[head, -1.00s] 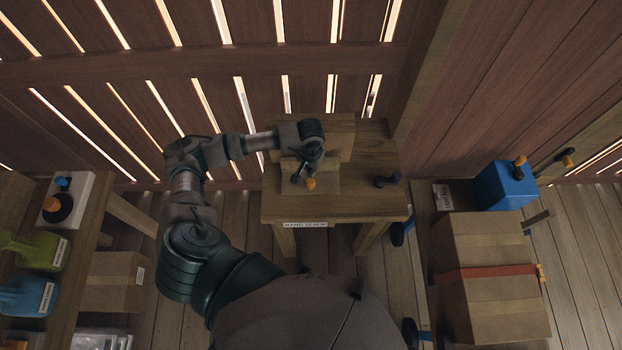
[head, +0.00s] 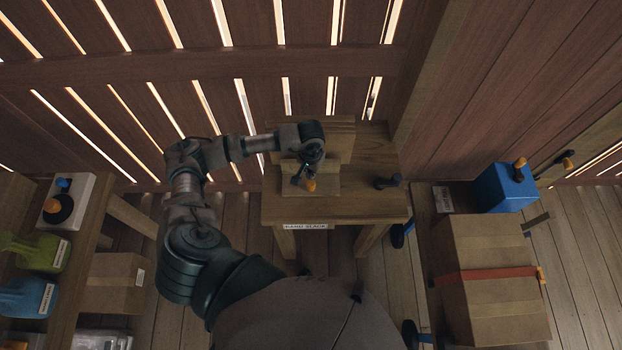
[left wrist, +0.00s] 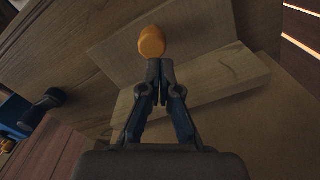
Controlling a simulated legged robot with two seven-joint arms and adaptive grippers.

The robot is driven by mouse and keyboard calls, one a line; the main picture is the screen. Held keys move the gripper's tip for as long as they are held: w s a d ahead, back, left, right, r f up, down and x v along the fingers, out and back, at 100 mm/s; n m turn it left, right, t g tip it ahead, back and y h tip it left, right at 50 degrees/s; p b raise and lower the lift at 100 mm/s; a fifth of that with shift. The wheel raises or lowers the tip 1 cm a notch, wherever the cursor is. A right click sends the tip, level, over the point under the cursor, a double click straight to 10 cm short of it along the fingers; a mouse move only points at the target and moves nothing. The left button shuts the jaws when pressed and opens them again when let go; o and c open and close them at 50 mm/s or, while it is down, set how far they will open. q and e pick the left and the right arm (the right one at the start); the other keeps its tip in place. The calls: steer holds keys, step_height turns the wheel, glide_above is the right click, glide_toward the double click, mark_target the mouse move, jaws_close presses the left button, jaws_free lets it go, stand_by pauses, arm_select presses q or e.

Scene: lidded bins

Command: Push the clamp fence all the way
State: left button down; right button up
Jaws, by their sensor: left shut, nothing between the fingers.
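A pale wooden bar, which looks like the clamp fence (left wrist: 215,78), crosses the left wrist view behind my fingers. In the head view the wooden pieces of the fixture (head: 328,178) lie on a small wooden bench (head: 370,150). An orange knob (head: 310,186) shows just at my left fingertips; it also shows in the left wrist view (left wrist: 152,42). My left gripper (head: 303,176) points down over the fixture, its fingers (left wrist: 160,68) shut together with nothing between them. I cannot tell whether the fingertips touch the knob or the bar. My right gripper is not in view.
A dark handle (head: 386,182) stands on the bench's right side. A wooden post rises behind it. A blue box (head: 505,187) and a cardboard carton (head: 485,245) stand at the right. A shelf with bottles (head: 32,250) is at the left.

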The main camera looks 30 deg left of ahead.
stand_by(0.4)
arm_select(q)
steer(key=shift+w+a+b, duration=0.2)
steer(key=shift+w+b, duration=0.1)
steer(key=shift+w, duration=0.05)
steer(key=shift+w+a+b, duration=0.25)
steer(key=shift+w+b, duration=0.05)
steer(key=shift+w, duration=0.15)
steer(key=shift+w+a, duration=0.15)
steer(key=shift+w, duration=0.05)
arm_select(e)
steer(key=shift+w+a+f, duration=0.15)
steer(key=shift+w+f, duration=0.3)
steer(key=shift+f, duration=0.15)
